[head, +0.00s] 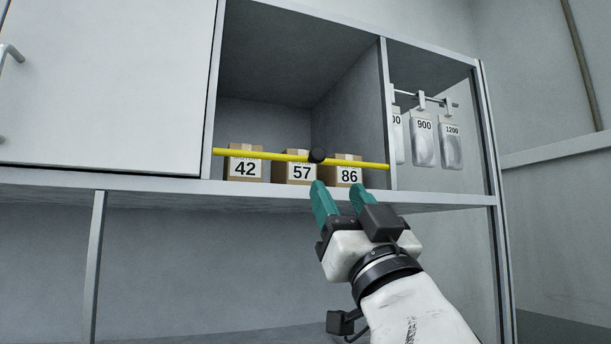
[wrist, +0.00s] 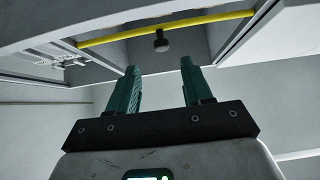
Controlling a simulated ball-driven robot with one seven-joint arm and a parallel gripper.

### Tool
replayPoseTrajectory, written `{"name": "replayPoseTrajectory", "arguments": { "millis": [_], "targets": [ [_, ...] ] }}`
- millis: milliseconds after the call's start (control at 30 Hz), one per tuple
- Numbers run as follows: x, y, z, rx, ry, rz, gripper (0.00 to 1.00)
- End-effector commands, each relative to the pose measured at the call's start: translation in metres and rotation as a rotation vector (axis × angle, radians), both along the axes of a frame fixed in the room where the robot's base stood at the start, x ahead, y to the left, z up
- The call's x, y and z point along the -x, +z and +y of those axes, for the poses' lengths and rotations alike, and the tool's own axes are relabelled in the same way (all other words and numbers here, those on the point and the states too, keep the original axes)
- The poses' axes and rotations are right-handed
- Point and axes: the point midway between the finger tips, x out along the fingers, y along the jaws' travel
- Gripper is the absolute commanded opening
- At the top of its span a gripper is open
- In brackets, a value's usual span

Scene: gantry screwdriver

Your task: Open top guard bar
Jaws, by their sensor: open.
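The yellow guard bar (head: 255,154) runs across the front of the open middle shelf bay, low down, in front of the boxes. A round black knob (head: 317,155) sits on it near its middle. My gripper (head: 337,186) is open and empty, with teal fingers pointing up, just below the bar and slightly right of the knob in the head view. In the wrist view the bar (wrist: 110,37) and the knob (wrist: 161,42) show beyond the open fingers of my gripper (wrist: 160,72), with the knob between them in the picture. The fingers appear apart from both.
Boxes labelled 42 (head: 245,168), 57 (head: 301,172) and 86 (head: 348,176) stand behind the bar. A white cabinet door (head: 105,85) is at left. Clear packs (head: 424,142) hang on hooks at right. The shelf's front edge (head: 150,183) runs below the bar.

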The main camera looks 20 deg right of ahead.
Motion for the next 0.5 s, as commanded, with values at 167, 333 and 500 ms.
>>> {"name": "replayPoseTrajectory", "arguments": {
  "millis": [167, 333, 500],
  "targets": [
    [-0.005, 0.014, 0.002, 0.006, 0.001, -0.014, 0.50],
    [-0.025, 0.035, 0.002, 0.006, 0.001, -0.013, 0.50],
    [-0.047, 0.057, 0.001, 0.006, 0.000, -0.012, 0.50]
  ]
}}
